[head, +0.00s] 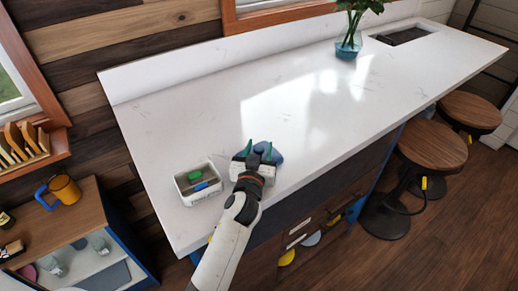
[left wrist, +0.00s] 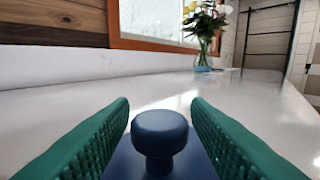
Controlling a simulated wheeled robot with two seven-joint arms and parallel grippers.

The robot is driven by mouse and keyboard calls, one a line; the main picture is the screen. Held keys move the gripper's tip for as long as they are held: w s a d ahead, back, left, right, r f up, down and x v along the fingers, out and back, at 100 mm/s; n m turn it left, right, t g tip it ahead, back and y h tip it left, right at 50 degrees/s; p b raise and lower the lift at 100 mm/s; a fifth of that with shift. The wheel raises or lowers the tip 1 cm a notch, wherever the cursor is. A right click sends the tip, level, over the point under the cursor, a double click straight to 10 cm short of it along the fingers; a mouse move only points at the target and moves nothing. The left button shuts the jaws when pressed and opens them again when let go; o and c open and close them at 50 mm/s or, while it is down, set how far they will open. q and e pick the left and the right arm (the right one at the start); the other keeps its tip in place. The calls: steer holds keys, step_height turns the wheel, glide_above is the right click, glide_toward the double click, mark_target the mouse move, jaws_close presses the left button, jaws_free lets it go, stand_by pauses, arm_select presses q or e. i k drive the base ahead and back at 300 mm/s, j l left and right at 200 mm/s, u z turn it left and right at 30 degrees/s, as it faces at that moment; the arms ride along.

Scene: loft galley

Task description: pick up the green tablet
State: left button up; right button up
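A small green block (head: 195,176), which looks like the green tablet, lies in a white open box (head: 182,191) on the counter, beside a blue block (head: 202,186). My left gripper (head: 258,150) is right of the box, low over the counter, with its green fingers apart. A dark blue knobbed object (head: 274,154) is at its fingers. In the left wrist view, its knob (left wrist: 159,133) stands between the open fingers with gaps on both sides. The green block does not show in that view. My right gripper is in neither view.
The white counter (head: 310,130) is mostly clear. A vase of flowers (head: 348,44) and a sink (head: 402,35) are toward the far end. Stools (head: 432,145) stand along the right side. A shelf with an orange mug (head: 64,188) is at the left.

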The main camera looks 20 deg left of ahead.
mark_target(196, 178)
steer(key=k+l, duration=0.15)
steer(key=k, duration=0.3)
steer(key=k+l, duration=0.15)
steer(key=k, duration=0.3)
